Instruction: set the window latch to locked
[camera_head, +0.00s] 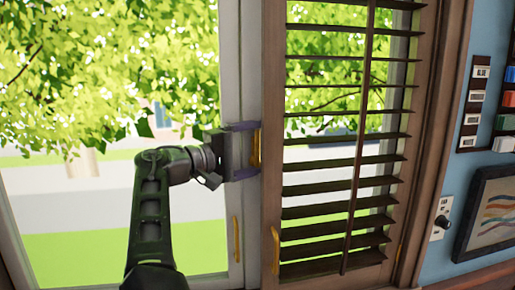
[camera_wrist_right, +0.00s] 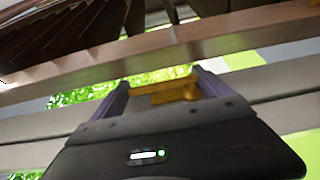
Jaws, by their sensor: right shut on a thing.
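The yellow-orange window latch (camera_head: 256,148) is upright on the white window frame, close to the wooden shutter's edge. My right gripper (camera_head: 250,150) is at it, one purple finger at its upper end and one at its lower end, shut on it. In the right wrist view the latch (camera_wrist_right: 165,93) lies between the two purple fingers (camera_wrist_right: 162,88). The gripper body hides part of the latch there, so I cannot tell its exact setting. My left gripper is in neither view.
Two yellow handles, a left one (camera_head: 237,238) and a right one (camera_head: 276,248), sit lower on the frames. A slatted wooden shutter (camera_head: 335,190) stands right of the latch. A wall switch (camera_head: 441,218) and a framed picture (camera_head: 490,213) are on the blue wall at the right.

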